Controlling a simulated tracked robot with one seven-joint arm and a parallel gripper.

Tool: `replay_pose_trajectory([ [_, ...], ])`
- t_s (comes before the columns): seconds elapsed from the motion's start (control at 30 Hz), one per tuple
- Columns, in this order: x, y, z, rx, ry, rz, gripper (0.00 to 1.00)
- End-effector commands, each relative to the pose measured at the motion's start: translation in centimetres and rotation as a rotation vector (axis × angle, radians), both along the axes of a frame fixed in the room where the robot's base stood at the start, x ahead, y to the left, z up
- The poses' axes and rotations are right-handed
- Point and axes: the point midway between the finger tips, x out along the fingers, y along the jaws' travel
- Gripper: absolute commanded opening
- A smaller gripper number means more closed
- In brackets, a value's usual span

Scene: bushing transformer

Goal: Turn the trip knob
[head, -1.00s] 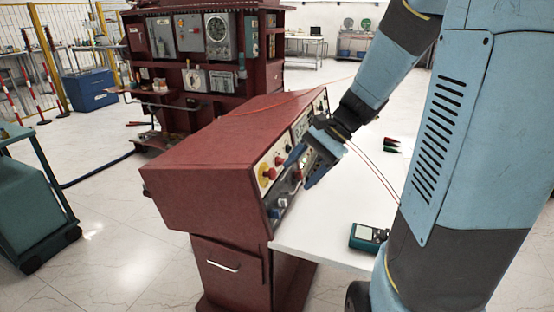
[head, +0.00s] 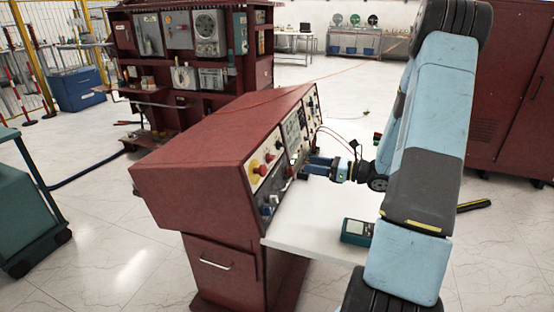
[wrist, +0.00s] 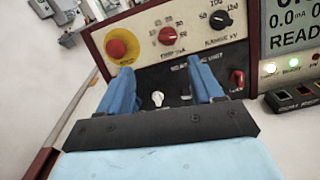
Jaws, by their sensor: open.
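The trip knob (wrist: 167,35) is a round red knob with a pale pointer on the cream panel, with numbers around it and a "TRIP mA" label below. It also shows small on the sloped console face in the head view (head: 270,157). My gripper (wrist: 162,70) is open and empty, with two blue fingers pointing at the panel. In the wrist view the trip knob appears beyond and between the fingertips, apart from them. In the head view my gripper (head: 308,168) is in front of the console face, to the right of the knob.
A red emergency button on yellow (wrist: 123,47) is left of the knob, and a black range knob (wrist: 220,19) right. Below are a silver switch (wrist: 157,98) and a red switch (wrist: 237,80). A display (wrist: 293,25) reads READY. A green meter (head: 356,232) lies on the white table.

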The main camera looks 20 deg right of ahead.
Motion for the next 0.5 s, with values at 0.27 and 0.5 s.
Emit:
replay_pose_trajectory([
  [0.27,1.0,-0.3,-0.8,0.043,0.013,-0.043,0.66],
  [0.5,3.3,2.7,-0.8,0.042,0.013,-0.041,0.66],
])
